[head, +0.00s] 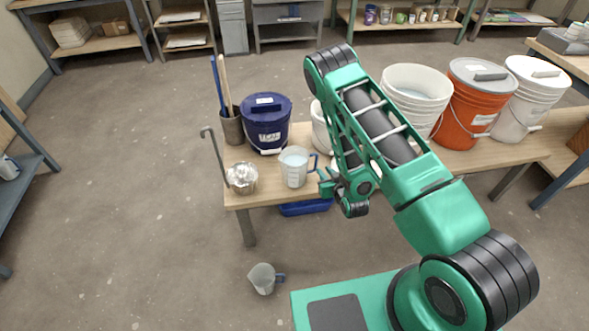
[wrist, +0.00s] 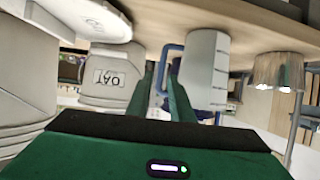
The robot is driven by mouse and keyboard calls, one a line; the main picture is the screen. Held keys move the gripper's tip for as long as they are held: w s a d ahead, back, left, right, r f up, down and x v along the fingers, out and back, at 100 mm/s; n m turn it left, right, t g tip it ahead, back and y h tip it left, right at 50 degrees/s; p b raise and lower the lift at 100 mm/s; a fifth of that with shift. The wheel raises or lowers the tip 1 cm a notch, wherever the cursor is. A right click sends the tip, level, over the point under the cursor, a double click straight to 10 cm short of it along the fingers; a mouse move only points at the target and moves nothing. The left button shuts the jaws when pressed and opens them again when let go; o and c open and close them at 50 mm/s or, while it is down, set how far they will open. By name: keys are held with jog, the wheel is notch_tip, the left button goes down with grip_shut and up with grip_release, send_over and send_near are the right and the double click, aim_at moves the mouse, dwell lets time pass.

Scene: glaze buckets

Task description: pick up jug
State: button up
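A clear jug (head: 294,167) with a blue handle stands upright at the front of the wooden table, its handle toward the right. My gripper (head: 327,180) is just right of that handle. In the wrist view, which is upside down, the jug (wrist: 206,75) shows right of the fingers. My gripper (wrist: 163,72) has a gap between its fingertips there, and the blue handle (wrist: 167,50) shows in line with that gap. I cannot tell whether the fingers touch it. A second jug (head: 263,278) with a blue handle stands on the floor in front of the table.
A metal pot with a ladle (head: 242,178) stands left of the jug. A blue lidded bucket (head: 266,122) and a tool holder (head: 231,127) are behind. White and orange buckets (head: 469,103) line the table to the right. A blue bin (head: 304,208) sits below.

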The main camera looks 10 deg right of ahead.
aim_at(315, 169)
jog(key=x, duration=0.7)
jog(key=f+x, duration=0.1)
jog(key=x, duration=0.2)
jog(key=shift+a+f, duration=0.1)
jog(key=shift+a, duration=0.2)
jog(key=shift+c, duration=0.7)
grip_shut()
dwell(0.6)
